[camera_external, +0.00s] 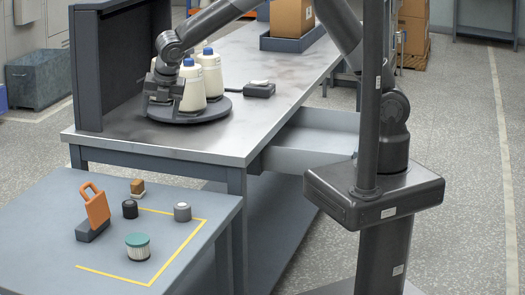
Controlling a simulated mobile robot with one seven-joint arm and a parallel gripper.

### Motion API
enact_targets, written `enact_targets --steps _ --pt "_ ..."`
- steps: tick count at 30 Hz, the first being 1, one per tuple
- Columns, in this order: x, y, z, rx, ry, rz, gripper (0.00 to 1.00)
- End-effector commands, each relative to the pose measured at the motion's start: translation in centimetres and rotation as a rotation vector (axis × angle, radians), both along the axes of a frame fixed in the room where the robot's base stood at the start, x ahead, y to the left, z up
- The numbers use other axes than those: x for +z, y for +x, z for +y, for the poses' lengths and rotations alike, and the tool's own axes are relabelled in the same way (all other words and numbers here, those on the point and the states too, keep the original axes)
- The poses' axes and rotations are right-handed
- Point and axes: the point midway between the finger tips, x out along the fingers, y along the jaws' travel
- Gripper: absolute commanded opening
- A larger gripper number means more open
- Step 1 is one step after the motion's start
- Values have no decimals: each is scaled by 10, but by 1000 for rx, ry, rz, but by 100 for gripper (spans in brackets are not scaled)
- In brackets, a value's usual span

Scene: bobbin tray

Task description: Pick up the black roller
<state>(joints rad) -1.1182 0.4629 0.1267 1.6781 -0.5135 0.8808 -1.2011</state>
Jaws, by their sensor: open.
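A small black cylinder (130,209), which looks like the black roller, stands upright on the low grey-blue table (45,215) at the front left. My gripper (164,98) is away from it, up and behind, over the dark round turntable (189,114) on the workbench. The gripper points down with its jaws open, just left of white bottles with blue caps (191,88). I cannot tell whether it touches a bottle. Nothing shows between the fingers.
Near the black cylinder are a grey cylinder (182,212), an orange-handled tool (97,208), a small brown block (137,187) and a teal-topped white filter (138,247). Yellow tape marks the table. A dark upright panel (120,65) stands left of the turntable.

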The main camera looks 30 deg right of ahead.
Motion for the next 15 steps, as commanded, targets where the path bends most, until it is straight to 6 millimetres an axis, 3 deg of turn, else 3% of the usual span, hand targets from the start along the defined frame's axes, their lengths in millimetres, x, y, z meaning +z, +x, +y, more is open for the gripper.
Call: enact_targets --steps 1,6,10,15 --pt "-19 -24 24 98 -33 -3 65" --pt "-70 -93 84 395 -129 -28 65" --pt "-98 -133 110 551 -177 -46 65" --pt "-115 -157 122 641 -204 -57 65"
